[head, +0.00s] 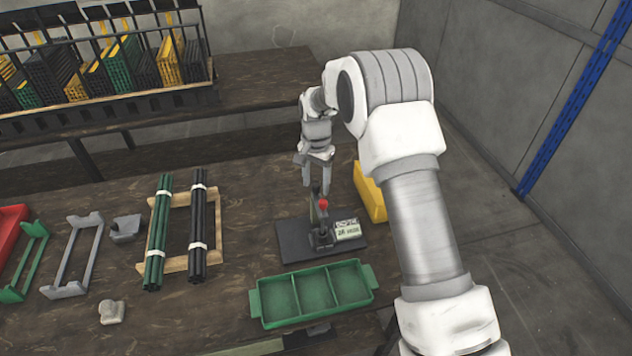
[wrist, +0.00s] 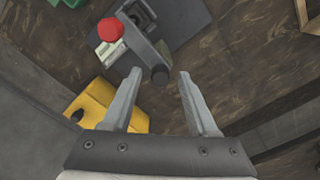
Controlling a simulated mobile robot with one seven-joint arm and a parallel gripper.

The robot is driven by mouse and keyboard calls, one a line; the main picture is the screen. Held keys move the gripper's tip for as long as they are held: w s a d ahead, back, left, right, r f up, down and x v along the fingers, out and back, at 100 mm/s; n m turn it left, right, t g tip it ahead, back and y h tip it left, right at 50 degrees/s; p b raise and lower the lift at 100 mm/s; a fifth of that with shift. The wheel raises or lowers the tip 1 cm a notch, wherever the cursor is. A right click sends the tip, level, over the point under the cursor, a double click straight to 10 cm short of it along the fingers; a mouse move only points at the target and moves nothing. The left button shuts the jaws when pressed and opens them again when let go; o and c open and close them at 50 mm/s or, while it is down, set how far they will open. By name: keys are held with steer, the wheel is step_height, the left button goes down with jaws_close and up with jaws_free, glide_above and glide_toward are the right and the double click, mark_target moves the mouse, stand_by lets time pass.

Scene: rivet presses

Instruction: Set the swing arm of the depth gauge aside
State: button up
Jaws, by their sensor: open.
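A small press-like device with a red knob (head: 323,203) stands on a dark base plate (head: 293,243) on the table. The red knob also shows in the wrist view (wrist: 110,29). A grey bar (wrist: 144,50), which looks like the swing arm, runs from the device to a dark round end (wrist: 160,75). My gripper (head: 317,184) is open above the device, pointing down. In the wrist view its fingertips (wrist: 158,73) lie on either side of the bar's round end; I cannot tell the height gap. The depth gauge's other parts are hard to make out.
A white-green box (head: 347,230) sits beside the device. A yellow bin (head: 370,192) is close on the right. A green three-part tray (head: 312,293) is in front. Bundled rods on a wooden frame (head: 213,222) lie left. A card rack (head: 110,103) stands behind.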

steer(key=shift+f, duration=0.15)
steer(key=shift+c, duration=0.3)
jaws_close()
stand_by(1.1)
